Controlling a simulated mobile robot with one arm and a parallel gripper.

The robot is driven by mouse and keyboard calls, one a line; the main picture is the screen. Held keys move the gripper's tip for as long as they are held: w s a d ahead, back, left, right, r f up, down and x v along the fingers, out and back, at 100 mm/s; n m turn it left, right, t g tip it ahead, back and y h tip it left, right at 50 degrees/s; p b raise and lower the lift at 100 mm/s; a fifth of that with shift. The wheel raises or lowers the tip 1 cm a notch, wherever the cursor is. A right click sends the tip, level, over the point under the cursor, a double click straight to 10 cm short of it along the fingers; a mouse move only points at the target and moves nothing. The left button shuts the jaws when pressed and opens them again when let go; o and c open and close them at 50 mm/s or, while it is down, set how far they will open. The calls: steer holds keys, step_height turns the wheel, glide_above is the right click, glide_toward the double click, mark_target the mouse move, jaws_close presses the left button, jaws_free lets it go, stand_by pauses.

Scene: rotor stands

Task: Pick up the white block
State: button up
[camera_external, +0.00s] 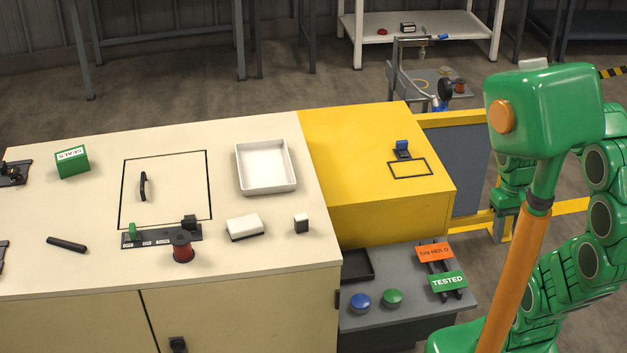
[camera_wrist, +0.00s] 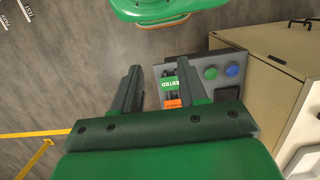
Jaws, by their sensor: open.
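A white block (camera_external: 245,226) with a dark underside lies on the cream bench top, in front of the white tray. In the external view my arm is at the far right, well away from both blocks, and the fingers are hard to make out. Neither block can be clearly made out in the wrist view.
The white tray (camera_external: 266,188) is empty. A yellow cabinet (camera_external: 350,150) and the grey stand (camera_external: 410,318) with buttons and signs lie between my arm and the bench.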

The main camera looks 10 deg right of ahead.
steer(key=o, duration=0.9)
steer(key=shift+c, duration=0.2)
